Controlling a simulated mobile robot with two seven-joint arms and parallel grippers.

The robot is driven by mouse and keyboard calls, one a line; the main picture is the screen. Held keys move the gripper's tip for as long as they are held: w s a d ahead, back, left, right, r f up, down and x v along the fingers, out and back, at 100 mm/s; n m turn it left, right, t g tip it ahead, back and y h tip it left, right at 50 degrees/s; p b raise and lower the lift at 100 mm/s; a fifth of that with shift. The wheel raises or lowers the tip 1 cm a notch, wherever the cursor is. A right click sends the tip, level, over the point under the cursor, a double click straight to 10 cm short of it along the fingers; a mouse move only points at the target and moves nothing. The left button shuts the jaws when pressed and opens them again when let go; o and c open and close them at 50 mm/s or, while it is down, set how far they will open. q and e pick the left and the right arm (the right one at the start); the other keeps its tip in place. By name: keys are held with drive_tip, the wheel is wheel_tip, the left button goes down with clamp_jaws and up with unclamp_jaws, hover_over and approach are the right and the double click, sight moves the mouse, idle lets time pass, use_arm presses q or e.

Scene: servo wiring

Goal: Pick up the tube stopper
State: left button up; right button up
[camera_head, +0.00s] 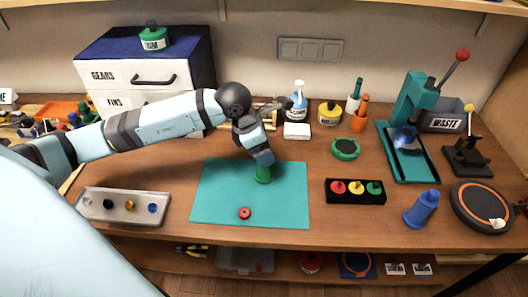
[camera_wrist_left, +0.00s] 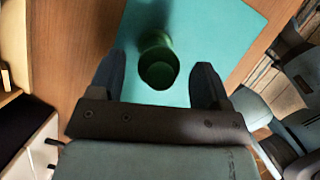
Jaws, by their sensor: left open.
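A green cylinder (camera_head: 263,175) stands on the teal mat (camera_head: 215,200). A small red round piece (camera_head: 244,213) lies on the mat in front of it. I cannot tell from the pictures which of these is the tube stopper. My left gripper (camera_head: 263,160) is right over the green cylinder, pointing down, and partly hides its top. In the left wrist view, the green cylinder (camera_wrist_left: 158,68) shows between the two spread fingers of the left gripper (camera_wrist_left: 160,62), with gaps on both sides. The red piece is not visible there. My right gripper is not in view.
A grey tray (camera_head: 95,213) with several round pieces lies to the left of the mat. A black block (camera_head: 355,198) with coloured buttons, a blue part (camera_head: 421,209) and a round pad (camera_head: 482,207) are to the right. A teal press (camera_head: 408,130) stands behind.

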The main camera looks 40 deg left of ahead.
use_arm(q)
drive_tip(key=shift+c, duration=0.5)
drive_tip(key=c, duration=0.9)
drive_tip(key=shift+r, duration=0.1)
